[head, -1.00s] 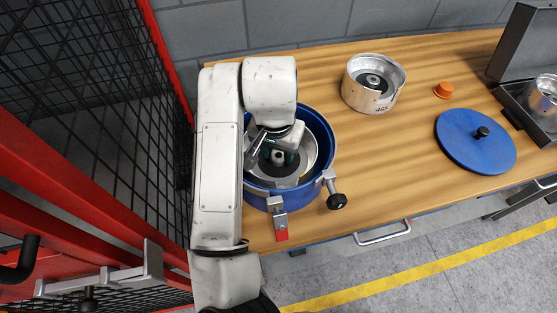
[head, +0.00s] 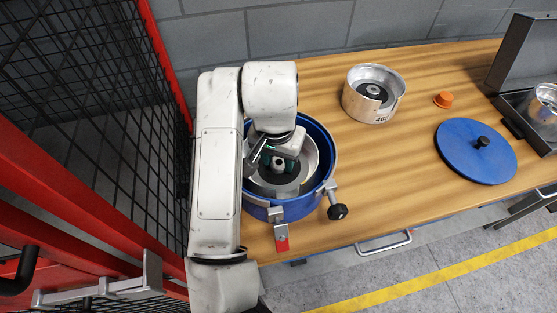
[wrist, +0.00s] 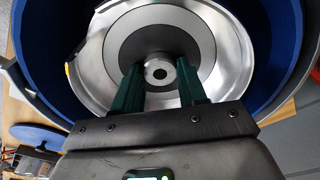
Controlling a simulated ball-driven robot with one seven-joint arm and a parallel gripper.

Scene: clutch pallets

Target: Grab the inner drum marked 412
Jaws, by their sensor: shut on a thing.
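A silvery metal inner drum (head: 318,165) sits inside a round blue tub (head: 330,136) at the left end of the wooden table. My gripper (head: 280,166) reaches down into it. In the wrist view, my two dark green fingers (wrist: 158,78) are shut on the central hub of the inner drum (wrist: 222,22), one on each side. No number shows on this drum, so I cannot read its marking. I cannot tell whether it is raised off the tub floor.
Another silvery drum (head: 372,94), its label seeming to read 46-something, stands right of the tub. An orange cap (head: 443,100), a blue lid (head: 462,158) and an open grey case (head: 513,62) lie further right. Clamps flank the tub. A red-framed mesh fence (head: 166,62) stands close left.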

